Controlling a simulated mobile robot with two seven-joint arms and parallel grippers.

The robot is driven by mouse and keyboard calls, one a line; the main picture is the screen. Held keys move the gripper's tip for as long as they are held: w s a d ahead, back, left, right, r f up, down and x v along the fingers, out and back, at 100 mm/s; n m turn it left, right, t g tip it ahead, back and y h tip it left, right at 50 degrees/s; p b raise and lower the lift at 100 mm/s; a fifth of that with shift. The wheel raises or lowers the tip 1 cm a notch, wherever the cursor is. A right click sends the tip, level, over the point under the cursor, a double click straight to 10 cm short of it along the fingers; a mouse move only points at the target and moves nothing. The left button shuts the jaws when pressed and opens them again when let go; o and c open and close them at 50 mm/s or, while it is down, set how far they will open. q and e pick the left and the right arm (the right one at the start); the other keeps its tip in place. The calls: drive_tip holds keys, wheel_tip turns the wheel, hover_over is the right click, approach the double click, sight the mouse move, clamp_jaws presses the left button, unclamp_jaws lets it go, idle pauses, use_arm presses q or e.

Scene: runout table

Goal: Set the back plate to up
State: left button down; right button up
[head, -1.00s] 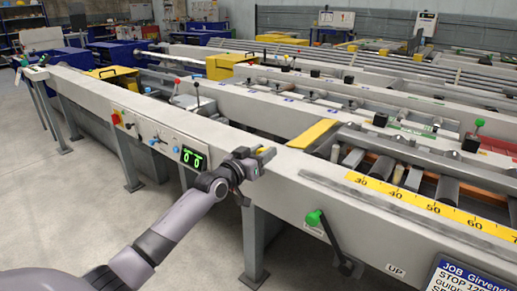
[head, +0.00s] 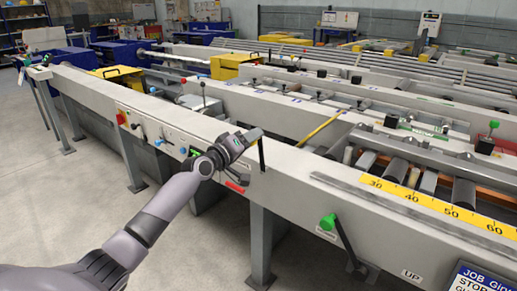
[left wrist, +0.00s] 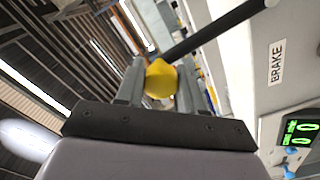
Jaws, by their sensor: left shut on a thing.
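My left gripper (head: 250,136) is shut on the yellow knob of a black lever (head: 262,155) on the front of the long grey table. In the left wrist view the yellow knob (left wrist: 160,79) sits between the fingers, its black rod running up to the right beside a BRAKE label (left wrist: 276,62). A second lever with a green knob (head: 327,222) leans left, away from the UP label (head: 411,275); the small label beside its knob is unreadable. A yellow-edged plate (head: 320,130) shows as a narrow strip behind the front rail; I cannot tell whether it is the back plate. My right gripper is out of view.
The long grey table (head: 290,165) runs across the view, with rollers and a yellow scale (head: 430,207) at right. A red handle or label (head: 235,187) and a blue knob (head: 157,142) are on its front. The floor (head: 95,215) at left is clear.

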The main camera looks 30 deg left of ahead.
use_arm(q)
drive_tip(key=a+f+n+b, duration=0.3)
drive_tip(key=a+n+b, duration=0.2)
drive_tip(key=a+n, duration=0.1)
drive_tip(key=shift+w+a+f+n+b, duration=0.3)
drive_tip(key=shift+f+n+b, duration=0.1)
drive_tip(key=shift+n, duration=0.5)
drive_tip(key=c, duration=1.1)
unclamp_jaws()
drive_tip(key=o, duration=0.3)
drive_tip(key=shift+w, duration=0.1)
drive_tip(key=shift+a, duration=0.15)
